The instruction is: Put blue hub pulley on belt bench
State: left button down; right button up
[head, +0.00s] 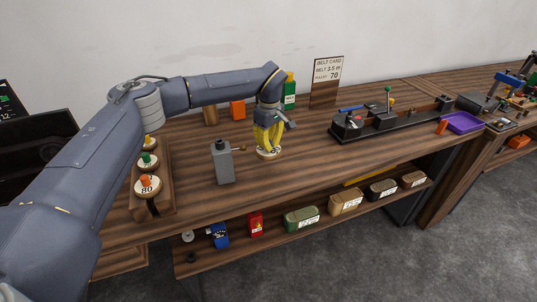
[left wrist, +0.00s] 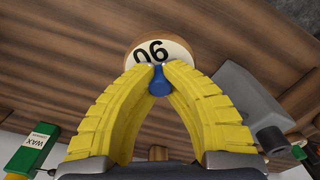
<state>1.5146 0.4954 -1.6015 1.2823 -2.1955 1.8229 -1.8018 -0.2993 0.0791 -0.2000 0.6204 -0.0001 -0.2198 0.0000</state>
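The blue hub pulley (head: 268,154) is a pale disc under my left gripper (head: 268,146), over the middle of the wooden table. In the left wrist view its blue hub (left wrist: 159,84) sits between the yellow fingertips, which are closed together on it. The disc's numbered face (left wrist: 150,50) shows beyond them. I cannot tell whether the disc touches the table. The belt bench (head: 385,124) is a long black base with small fittings and an upright green-topped lever, to the right of the gripper. My right gripper is not in view.
A wooden rack (head: 152,196) with orange and green hub pulleys stands at left. A green wax bottle (head: 289,96), the belt card (head: 328,70) and a purple tray (head: 462,122) are also on the table.

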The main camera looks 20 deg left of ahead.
aim_at(269, 154)
pick_arm(q)
jog(key=shift+f, duration=2.25)
jog(key=shift+f, duration=0.1)
jog(key=c, duration=1.6)
grip_release()
jog(key=shift+o, duration=0.2)
notch_tip(269, 154, up, 12)
jog(key=shift+s+d+r, duration=0.1)
